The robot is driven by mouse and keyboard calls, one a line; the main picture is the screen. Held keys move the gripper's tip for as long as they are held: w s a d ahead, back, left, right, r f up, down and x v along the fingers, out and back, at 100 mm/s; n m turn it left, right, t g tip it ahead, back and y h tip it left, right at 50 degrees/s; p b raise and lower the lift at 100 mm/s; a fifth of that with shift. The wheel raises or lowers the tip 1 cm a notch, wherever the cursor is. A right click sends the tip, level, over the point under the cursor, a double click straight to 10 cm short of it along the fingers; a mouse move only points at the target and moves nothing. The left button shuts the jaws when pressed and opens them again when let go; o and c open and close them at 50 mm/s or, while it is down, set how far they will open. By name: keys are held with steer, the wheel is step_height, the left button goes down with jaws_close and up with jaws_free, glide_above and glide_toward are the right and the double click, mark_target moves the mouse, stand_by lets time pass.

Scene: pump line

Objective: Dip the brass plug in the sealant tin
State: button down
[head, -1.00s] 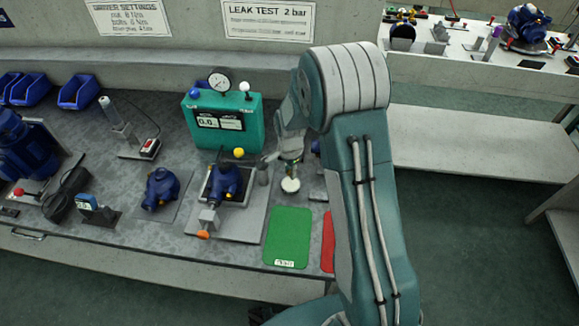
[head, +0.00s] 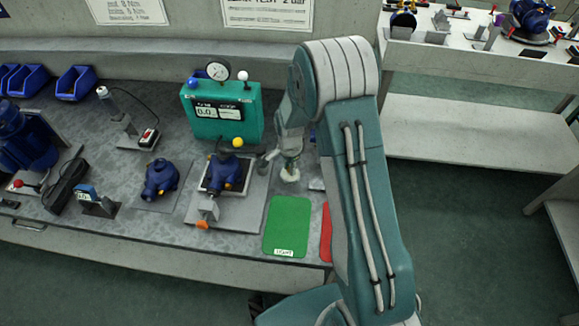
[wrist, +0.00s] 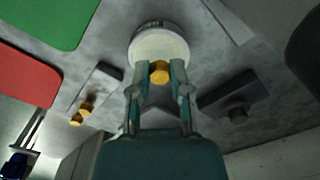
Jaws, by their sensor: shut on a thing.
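The brass plug (wrist: 159,72) is held between the fingertips of my gripper (wrist: 159,76), which is shut on it. In the wrist view the plug overlaps the edge of the white sealant (wrist: 160,46) in the round sealant tin (wrist: 148,25). I cannot tell whether the plug touches the sealant. In the head view my gripper (head: 290,163) is right over the tin (head: 289,177) and hides part of it. The plug cannot be made out in the head view.
A green mat (head: 288,226) and a red mat (head: 326,232) lie in front of the tin. A blue pump on a grey plate (head: 256,212) and a teal leak tester (head: 222,115) stand to the left. In the wrist view, brass fittings (wrist: 82,111) sit beside the tin.

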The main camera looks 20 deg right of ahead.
mark_target(289, 167)
steer(key=shift+f, duration=0.55)
stand_by(1.4)
steer(key=shift+r, duration=3.6)
steer(key=n, duration=0.6)
steer(key=shift+w+f, duration=0.15)
steer(key=shift+f, duration=0.1)
steer(key=n, duration=0.4)
steer(key=shift+w+f+n, duration=0.1)
steer(key=shift+w+n, duration=0.05)
steer(key=shift+n, duration=0.25)
steer(key=shift+f+n, duration=0.1)
steer(key=shift+n, duration=1.3)
